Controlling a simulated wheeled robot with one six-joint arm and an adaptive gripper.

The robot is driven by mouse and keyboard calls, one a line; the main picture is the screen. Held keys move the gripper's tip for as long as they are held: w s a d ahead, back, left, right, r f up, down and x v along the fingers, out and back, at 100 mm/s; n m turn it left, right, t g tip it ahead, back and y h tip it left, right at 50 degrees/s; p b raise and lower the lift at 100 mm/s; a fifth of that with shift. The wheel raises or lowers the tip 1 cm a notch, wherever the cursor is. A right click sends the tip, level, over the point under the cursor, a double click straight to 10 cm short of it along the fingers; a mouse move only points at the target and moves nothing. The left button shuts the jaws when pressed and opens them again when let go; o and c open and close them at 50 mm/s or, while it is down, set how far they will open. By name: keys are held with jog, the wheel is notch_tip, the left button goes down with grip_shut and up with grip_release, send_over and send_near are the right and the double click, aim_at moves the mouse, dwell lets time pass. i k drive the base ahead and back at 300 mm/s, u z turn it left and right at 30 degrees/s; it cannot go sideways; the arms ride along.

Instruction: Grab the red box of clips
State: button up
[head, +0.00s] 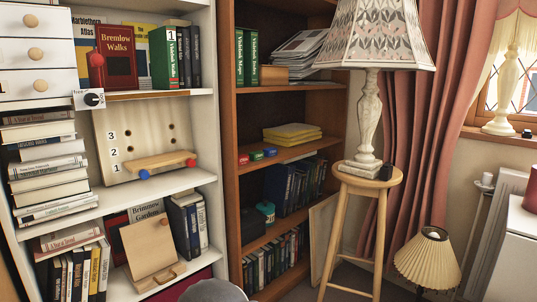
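A small red box (243,159) sits on the middle shelf of the brown bookcase, near its left side panel. A small green box (257,155) and a small blue box (270,152) stand to its right in a row. I cannot read any label on them or see clips. My gripper is not in view.
A stack of yellow pads (292,134) lies further right on that shelf. A stool (370,178) with a large lamp (369,100) stands right of the bookcase. A white bookcase (170,187) with books stands left. A pleated lamp (428,260) stands low at right.

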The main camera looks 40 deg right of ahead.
aim_at(243, 159)
jog(key=k, duration=0.55)
jog(key=z, duration=0.55)
jog(key=i, duration=1.3)
jog(key=u, duration=0.45)
